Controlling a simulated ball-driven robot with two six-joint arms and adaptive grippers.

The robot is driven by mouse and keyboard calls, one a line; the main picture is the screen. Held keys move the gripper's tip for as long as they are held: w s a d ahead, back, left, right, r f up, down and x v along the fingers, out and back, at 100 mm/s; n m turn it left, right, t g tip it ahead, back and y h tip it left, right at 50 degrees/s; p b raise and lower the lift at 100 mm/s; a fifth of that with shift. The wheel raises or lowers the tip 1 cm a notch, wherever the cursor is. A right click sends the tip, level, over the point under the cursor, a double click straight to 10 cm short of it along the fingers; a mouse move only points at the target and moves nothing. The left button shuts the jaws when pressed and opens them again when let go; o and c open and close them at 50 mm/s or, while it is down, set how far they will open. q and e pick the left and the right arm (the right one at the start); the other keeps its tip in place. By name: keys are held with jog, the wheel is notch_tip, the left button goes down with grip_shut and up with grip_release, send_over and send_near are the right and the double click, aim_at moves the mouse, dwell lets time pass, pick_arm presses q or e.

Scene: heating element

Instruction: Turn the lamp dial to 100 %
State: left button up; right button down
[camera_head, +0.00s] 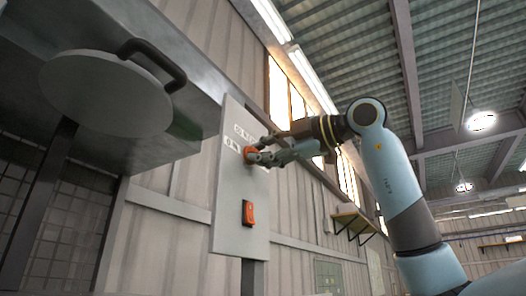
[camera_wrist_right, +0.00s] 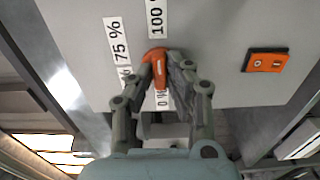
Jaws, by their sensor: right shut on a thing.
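The orange lamp dial (camera_head: 249,153) sits on the upper part of a light grey panel (camera_head: 228,190). My right gripper (camera_head: 259,154) reaches it from the right and is shut on it. In the right wrist view the dial (camera_wrist_right: 155,54) is between the fingertips (camera_wrist_right: 160,66), which cover part of it. White labels stand around it: "75 %" (camera_wrist_right: 118,40), "100 %" (camera_wrist_right: 156,18) and a partly hidden "0 %" (camera_wrist_right: 161,99). A short pale mark shows on the dial, but I cannot tell exactly which label it points at. My left gripper is out of view.
An orange switch (camera_head: 248,212) is lower on the same panel; it also shows in the right wrist view (camera_wrist_right: 267,61). A grey metal housing with a round plate (camera_head: 105,92) and dark handle (camera_head: 152,62) is at the left. Free room lies right of the panel.

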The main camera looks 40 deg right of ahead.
jog(key=c, duration=1.3)
grip_release()
jog(key=shift+v, duration=3.75)
jog(key=shift+f, duration=0.1)
